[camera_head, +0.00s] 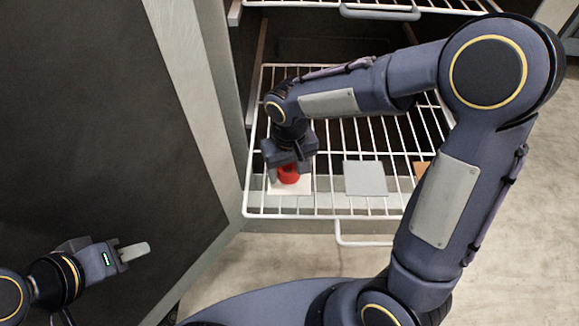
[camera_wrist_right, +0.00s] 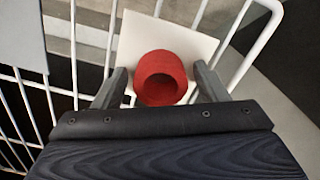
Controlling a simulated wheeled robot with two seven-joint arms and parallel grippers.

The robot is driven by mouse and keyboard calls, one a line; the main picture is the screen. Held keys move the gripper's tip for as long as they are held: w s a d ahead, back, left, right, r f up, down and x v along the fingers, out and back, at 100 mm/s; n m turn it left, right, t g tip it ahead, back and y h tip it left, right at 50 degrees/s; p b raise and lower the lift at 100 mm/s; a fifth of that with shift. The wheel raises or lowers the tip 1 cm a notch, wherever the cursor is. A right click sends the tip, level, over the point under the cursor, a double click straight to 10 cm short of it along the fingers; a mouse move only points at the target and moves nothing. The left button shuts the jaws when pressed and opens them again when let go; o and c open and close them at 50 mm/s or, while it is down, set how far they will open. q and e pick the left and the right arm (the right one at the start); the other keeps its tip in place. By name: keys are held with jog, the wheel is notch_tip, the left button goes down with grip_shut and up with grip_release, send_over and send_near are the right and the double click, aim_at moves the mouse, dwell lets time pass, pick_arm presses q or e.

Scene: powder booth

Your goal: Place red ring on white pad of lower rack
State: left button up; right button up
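The red ring (camera_head: 288,174) is on the white pad (camera_head: 291,188) at the front left of the lower wire rack (camera_head: 330,214). My right gripper (camera_head: 291,168) reaches down over it. In the right wrist view the red ring (camera_wrist_right: 161,77) is between the two fingers of my right gripper (camera_wrist_right: 160,74), with a narrow gap showing on each side. The white pad (camera_wrist_right: 190,40) lies beneath the ring. My left gripper (camera_head: 134,252) is at the lower left, away from the rack; its fingers overlap in this view.
A grey pad (camera_head: 365,178) lies to the right of the white pad, and an orange pad (camera_head: 420,170) is partly hidden behind my right arm. An upper rack (camera_head: 380,10) is above. A dark door panel (camera_head: 110,130) stands at the left.

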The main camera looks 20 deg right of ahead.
jog(key=shift+r, duration=0.3)
notch_tip(320, 180, up, 12)
jog(key=p, duration=0.4)
jog(key=s+d+m+t+y, duration=0.1)
jog(key=s+d, duration=0.3)
jog(key=s, duration=0.4)
jog(key=s+d+m+t+y, duration=0.2)
jog(key=s+d+t, duration=0.2)
jog(key=s, duration=0.4)
jog(key=shift+d+r+t+y, duration=0.3)
jog(key=shift+d+r+y, duration=0.15)
jog(key=shift+d, duration=0.15)
jog(key=shift+s, duration=0.1)
jog(key=shift+s, duration=0.1)
